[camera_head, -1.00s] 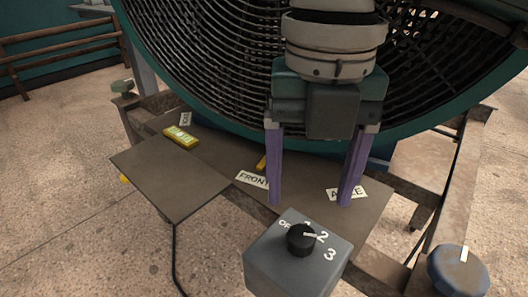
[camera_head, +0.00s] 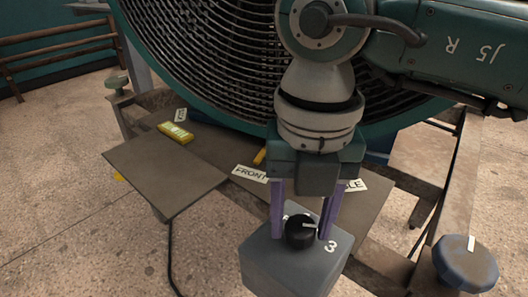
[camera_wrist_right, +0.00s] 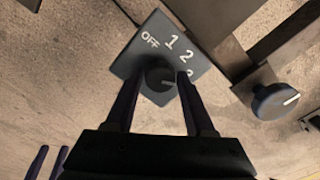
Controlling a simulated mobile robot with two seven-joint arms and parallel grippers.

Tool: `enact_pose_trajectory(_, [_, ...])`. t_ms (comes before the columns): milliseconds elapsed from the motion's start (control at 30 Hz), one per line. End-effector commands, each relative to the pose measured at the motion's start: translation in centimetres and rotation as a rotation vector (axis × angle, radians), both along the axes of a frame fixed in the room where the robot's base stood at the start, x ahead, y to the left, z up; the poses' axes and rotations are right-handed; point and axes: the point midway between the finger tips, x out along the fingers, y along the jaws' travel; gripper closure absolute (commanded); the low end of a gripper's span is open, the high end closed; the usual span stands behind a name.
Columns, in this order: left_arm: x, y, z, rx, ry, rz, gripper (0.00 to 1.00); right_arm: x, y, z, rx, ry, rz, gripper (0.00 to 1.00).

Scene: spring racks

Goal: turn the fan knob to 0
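The fan knob (camera_head: 300,231) is a round black knob with a white pointer mark, on top of a grey control box (camera_head: 290,264). The box is marked OFF, 1, 2 and 3; the pointer points right, toward about the 2, and the wrist view also shows the knob (camera_wrist_right: 159,76). My right gripper (camera_head: 301,236) points down with its purple fingers apart, one on each side of the knob. I cannot tell whether they touch it. In the wrist view, two dark prongs at the lower left look like my left gripper's fingers (camera_wrist_right: 48,155), apart and empty.
A large caged fan (camera_head: 215,65) stands behind the box. A brown plate (camera_head: 165,177) and a yellow level (camera_head: 175,132) lie to the left. A blue-grey knob (camera_head: 466,264) with a white mark is at the lower right. FRONT and other labels lie on the frame.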

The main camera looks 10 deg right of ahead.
Motion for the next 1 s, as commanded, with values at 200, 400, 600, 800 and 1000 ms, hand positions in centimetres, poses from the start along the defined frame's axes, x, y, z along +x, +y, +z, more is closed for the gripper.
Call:
enact_pose_trajectory(200, [0.02,0.00,0.01,0.000,0.000,0.000,0.50,0.01,0.00,0.01,0.000,0.000,0.000,0.72])
enact_pose_trajectory(400, [0.02,0.01,0.01,0.000,-0.001,-0.001,0.50,0.01,0.00,0.02,0.000,0.000,0.000,0.94])
enact_pose_trajectory(600, [0.03,0.00,0.01,0.000,-0.001,-0.001,0.50,0.01,0.00,0.02,0.000,0.000,0.000,1.00])
enact_pose_trajectory(800, [0.04,0.00,-0.02,0.000,-0.001,-0.001,0.50,0.02,-0.03,0.02,0.000,-0.001,0.026,1.00])
enact_pose_trajectory(1000, [0.04,0.01,-0.13,0.000,-0.001,-0.001,0.50,0.06,-0.04,0.03,0.000,-0.002,0.118,1.00])
